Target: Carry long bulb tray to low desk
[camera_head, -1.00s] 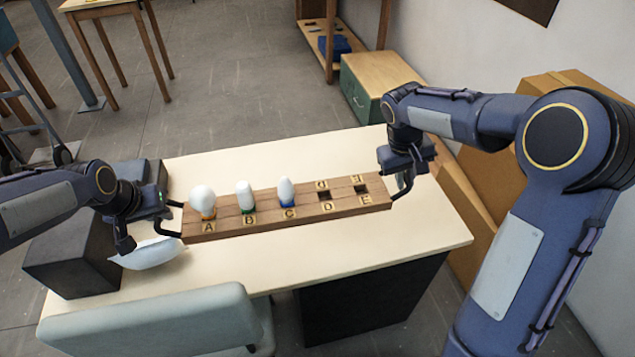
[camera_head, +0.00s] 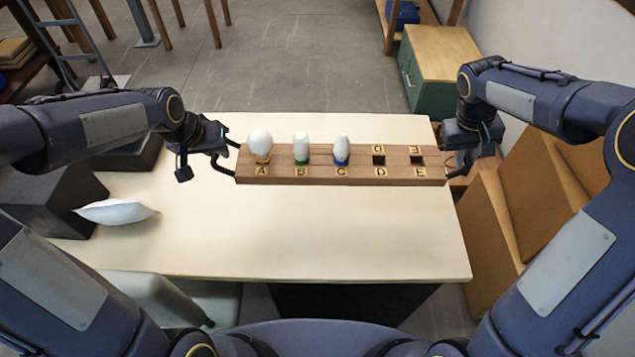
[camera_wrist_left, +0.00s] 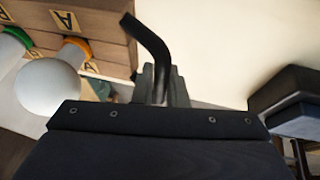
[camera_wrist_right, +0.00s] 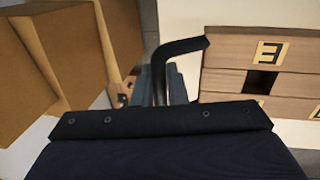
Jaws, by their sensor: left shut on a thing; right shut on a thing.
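The long wooden bulb tray (camera_head: 320,180) is over the cream desk top (camera_head: 300,240), near its far edge and almost level across the head view. I cannot tell whether it touches the desk. White bulbs stand upright in its sockets: a round bulb (camera_head: 260,145) at A, one with a green collar (camera_head: 301,147) at B, one with a blue collar (camera_head: 341,150) at C. Sockets D and E are empty. My left gripper (camera_head: 222,150) is shut on the black handle (camera_wrist_left: 150,45) at the A end. My right gripper (camera_head: 458,148) is shut on the handle (camera_wrist_right: 175,50) at the E end.
A white pillow-like bag (camera_head: 115,212) lies at the desk's left, beside a dark box (camera_head: 45,200). A pale chair (camera_head: 150,295) stands at the near left edge. Cardboard boxes (camera_head: 495,225) stand right of the desk. The desk's middle and near part are clear.

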